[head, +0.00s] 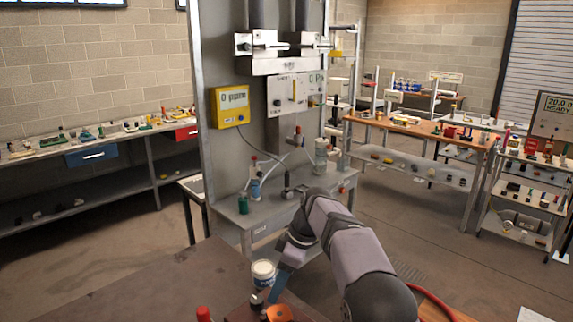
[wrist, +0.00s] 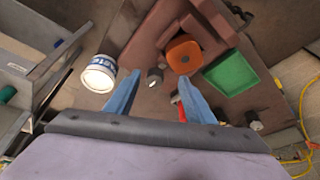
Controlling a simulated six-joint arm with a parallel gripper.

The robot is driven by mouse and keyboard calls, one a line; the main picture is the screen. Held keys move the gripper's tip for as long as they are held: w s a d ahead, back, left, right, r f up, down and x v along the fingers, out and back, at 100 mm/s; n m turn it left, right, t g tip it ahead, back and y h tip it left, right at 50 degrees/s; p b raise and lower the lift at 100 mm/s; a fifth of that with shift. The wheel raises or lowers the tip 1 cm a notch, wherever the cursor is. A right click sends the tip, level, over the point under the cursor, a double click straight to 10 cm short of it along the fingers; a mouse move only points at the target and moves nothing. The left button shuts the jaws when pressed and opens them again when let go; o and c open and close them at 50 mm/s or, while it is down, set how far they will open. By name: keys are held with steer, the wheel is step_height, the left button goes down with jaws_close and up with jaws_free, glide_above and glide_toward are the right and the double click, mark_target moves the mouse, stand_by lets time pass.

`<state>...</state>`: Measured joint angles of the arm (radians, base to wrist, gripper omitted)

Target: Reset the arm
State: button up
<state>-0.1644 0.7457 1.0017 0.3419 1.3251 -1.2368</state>
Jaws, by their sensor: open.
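My arm (head: 345,235) reaches forward and down over the brown bench. My gripper (wrist: 160,84) is open, its two blue fingers spread and pointing down at the bench top. The same tub (wrist: 99,74) is left of the fingers in the wrist view. A small grey metal piece (wrist: 154,75) shows between the fingertips. I see nothing held. A red item beside the right finger is partly hidden.
An orange block (wrist: 184,54) and a green tray (wrist: 231,73) are close by. A heater stand with a yellow meter (head: 229,106) rises behind, with a grey table (head: 290,207) holding bottles. Side shelves are cluttered. A yellow cable (wrist: 299,120) shows at right.

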steer(key=s+d+f+m+h, duration=0.1)
steer(key=s+d+f+m, duration=0.2)
steer(key=s, duration=0.7)
steer(key=s+d+f+m+h, duration=0.1)
steer(key=s+d+f+m, duration=0.2)
steer(key=s+d+m, duration=0.4)
steer(key=s+d+f+m+h, duration=0.2)
steer(key=s+d+m, duration=0.3)
steer(key=s, duration=0.9)
steer(key=shift+d+f, duration=0.8)
steer(key=shift+d, duration=0.3)
